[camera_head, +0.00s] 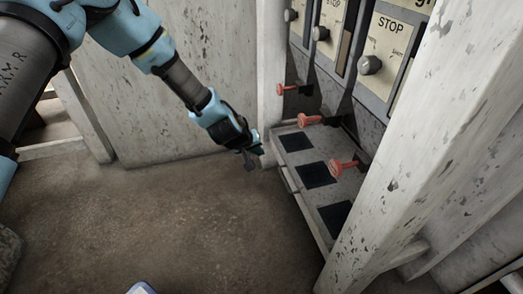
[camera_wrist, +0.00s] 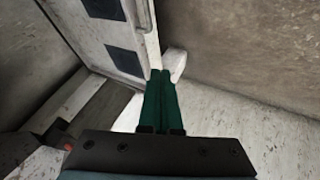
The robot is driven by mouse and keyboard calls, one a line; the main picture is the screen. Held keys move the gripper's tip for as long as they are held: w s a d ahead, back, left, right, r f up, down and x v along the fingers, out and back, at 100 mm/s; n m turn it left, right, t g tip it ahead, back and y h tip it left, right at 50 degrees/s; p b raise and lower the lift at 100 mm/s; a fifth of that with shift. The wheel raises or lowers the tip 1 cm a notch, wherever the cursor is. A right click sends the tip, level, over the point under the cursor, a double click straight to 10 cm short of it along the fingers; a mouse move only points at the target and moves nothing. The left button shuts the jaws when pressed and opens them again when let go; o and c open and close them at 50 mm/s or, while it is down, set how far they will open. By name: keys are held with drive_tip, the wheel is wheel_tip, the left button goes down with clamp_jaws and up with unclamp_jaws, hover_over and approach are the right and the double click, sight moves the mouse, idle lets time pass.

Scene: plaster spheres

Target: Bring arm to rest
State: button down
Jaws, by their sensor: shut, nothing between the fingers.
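My gripper (camera_head: 251,160) is at the end of my blue and grey arm, which reaches down from the upper left in the head view. It hangs above the brown floor, just left of the grey ledge with dark square pads. In the wrist view, the two green fingers (camera_wrist: 161,98) are side by side and shut, with nothing between them. Whether the fingertips touch the ledge or post behind them cannot be told.
A grey ledge (camera_head: 293,157) with dark pads stands right of my gripper, below panels marked STOP (camera_head: 393,45) with knobs and red levers (camera_head: 343,167). A worn white post (camera_head: 420,130) stands in front at right. A worn white wall (camera_head: 150,120) is behind. The brown floor (camera_head: 190,220) is open.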

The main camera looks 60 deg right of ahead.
drive_tip(key=shift+a+r, duration=0.15)
drive_tip(key=shift+a, duration=0.05)
drive_tip(key=shift+w, duration=0.1)
drive_tip(key=w+a+r+n+t+y, duration=0.1)
drive_tip(key=w+a+r+y, duration=0.1)
drive_tip(key=w+a+r, duration=0.7)
drive_tip(key=w+a+r+n+t+y, duration=0.1)
drive_tip(key=w+a+r, duration=0.2)
drive_tip(key=w+a, duration=1)
drive_tip(key=w+a+r+n+y, duration=0.1)
drive_tip(key=a+r, duration=0.2)
drive_tip(key=a, duration=0.6)
drive_tip(key=w+a+r+n+y, duration=0.1)
drive_tip(key=a+r, duration=0.1)
drive_tip(key=a, duration=0.7)
drive_tip(key=s+a+r+n+y, duration=0.1)
drive_tip(key=s+a+r+n, duration=0.15)
drive_tip(key=a, duration=0.65)
drive_tip(key=s+a+r+n+y, duration=0.1)
drive_tip(key=s+a+r+n, duration=0.2)
drive_tip(key=a, duration=0.6)
wheel_tip(320, 180, up, 35)
drive_tip(key=s+m+p, duration=0.1)
drive_tip(key=p, duration=3.4)
drive_tip(key=shift+s+a, duration=0.2)
drive_tip(key=shift+s, duration=0.05)
